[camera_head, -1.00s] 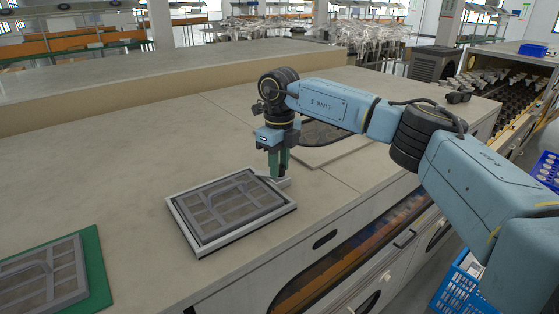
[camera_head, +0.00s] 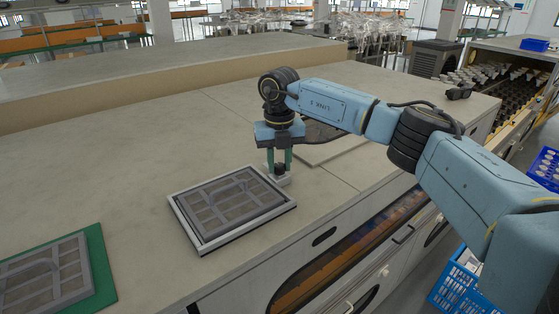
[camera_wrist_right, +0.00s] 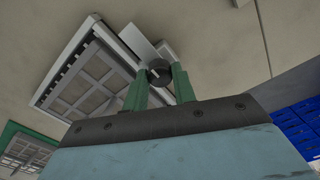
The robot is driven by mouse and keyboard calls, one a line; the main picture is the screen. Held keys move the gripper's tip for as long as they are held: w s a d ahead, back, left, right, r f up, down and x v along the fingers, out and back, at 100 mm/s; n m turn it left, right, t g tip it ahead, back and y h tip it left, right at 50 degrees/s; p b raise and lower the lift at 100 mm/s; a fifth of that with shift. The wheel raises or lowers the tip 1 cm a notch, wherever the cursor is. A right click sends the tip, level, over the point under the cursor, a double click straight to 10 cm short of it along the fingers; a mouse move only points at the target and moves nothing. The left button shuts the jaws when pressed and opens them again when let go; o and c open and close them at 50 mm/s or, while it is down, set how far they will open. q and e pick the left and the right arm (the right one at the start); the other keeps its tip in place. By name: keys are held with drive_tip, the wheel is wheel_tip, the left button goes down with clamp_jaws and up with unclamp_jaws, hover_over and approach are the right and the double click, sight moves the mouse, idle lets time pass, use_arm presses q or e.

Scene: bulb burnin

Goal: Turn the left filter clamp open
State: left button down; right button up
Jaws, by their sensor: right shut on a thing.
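A grey grid filter (camera_head: 222,214) sits in a light rectangular frame on the counter and also shows in the wrist view (camera_wrist_right: 87,82). At the frame's right corner is the clamp, with a pale base (camera_head: 284,183) and a round dark knob (camera_wrist_right: 158,73). My right gripper (camera_head: 280,168) points down, its green fingers on either side of the knob, shut on it. In the wrist view, the fingers (camera_wrist_right: 159,84) hug the knob, and a pale bar (camera_wrist_right: 138,42) runs from it beside the frame. I cannot tell whether the bar overlaps the frame. My left gripper is out of view.
A loose grey filter panel (camera_head: 45,279) lies on a green mat (camera_head: 101,262) at the lower left. A pale plate (camera_head: 330,153) lies partly hidden behind my right arm. The counter (camera_head: 130,160) left of the framed filter is clear.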

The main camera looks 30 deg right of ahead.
sight(280, 165)
drive_tip(key=shift+r, duration=0.1)
idle(0.4)
drive_tip(key=o, duration=1)
wheel_tip(280, 165, up, 13)
drive_tip(key=shift+r+b, duration=0.2)
drive_tip(key=shift+b, duration=0.75)
drive_tip(key=shift+f, duration=0.1)
